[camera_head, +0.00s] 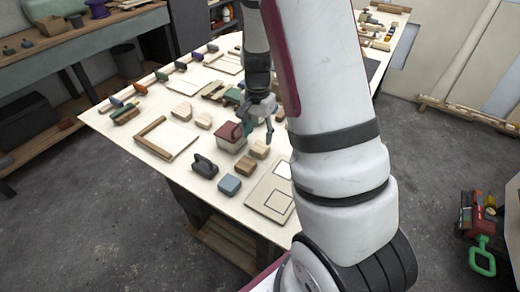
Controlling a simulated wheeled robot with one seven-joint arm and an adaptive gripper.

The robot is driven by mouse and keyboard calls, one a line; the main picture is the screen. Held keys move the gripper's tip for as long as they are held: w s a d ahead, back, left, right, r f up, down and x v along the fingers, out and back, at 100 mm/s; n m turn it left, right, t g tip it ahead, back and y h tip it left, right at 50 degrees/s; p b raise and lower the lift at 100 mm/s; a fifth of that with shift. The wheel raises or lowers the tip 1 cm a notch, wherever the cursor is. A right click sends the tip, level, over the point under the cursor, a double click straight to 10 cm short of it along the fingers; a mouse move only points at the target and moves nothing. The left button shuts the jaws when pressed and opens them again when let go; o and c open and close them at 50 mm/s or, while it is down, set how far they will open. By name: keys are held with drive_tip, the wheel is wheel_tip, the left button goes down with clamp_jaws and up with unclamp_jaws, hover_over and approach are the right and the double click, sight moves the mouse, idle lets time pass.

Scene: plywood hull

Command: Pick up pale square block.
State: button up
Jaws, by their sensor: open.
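A pale wooden block (260,149) with a squarish top sits on the table, just below my gripper in the picture. Other pale wooden blocks lie further left, one (181,112) larger and one (203,121) smaller. I cannot tell for certain which is the pale square block. My gripper (257,130) points down over the table with its fingers apart and nothing visible between them. One dark fingertip shows just above the nearest pale block; whether it touches is unclear. The other finger is partly lost against the green and red things behind it.
A red-topped block (229,135) stands close left of my gripper. A brown block (246,166), a blue-grey block (229,185) and a dark handled tool (205,165) lie nearer the front edge. A wooden frame (152,137) lies left. My arm hides the table's right part.

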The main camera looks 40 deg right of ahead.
sight(260, 147)
drive_tip(key=shift+d+f+p, duration=0.2)
drive_tip(key=shift+f+p, duration=0.05)
drive_tip(key=shift+f, duration=1.05)
drive_tip(key=shift+d+f+p, duration=0.15)
drive_tip(key=shift+f+p, duration=0.05)
drive_tip(key=shift+f, duration=1.1)
drive_tip(key=shift+c, duration=0.6)
drive_tip(key=c, duration=0.7)
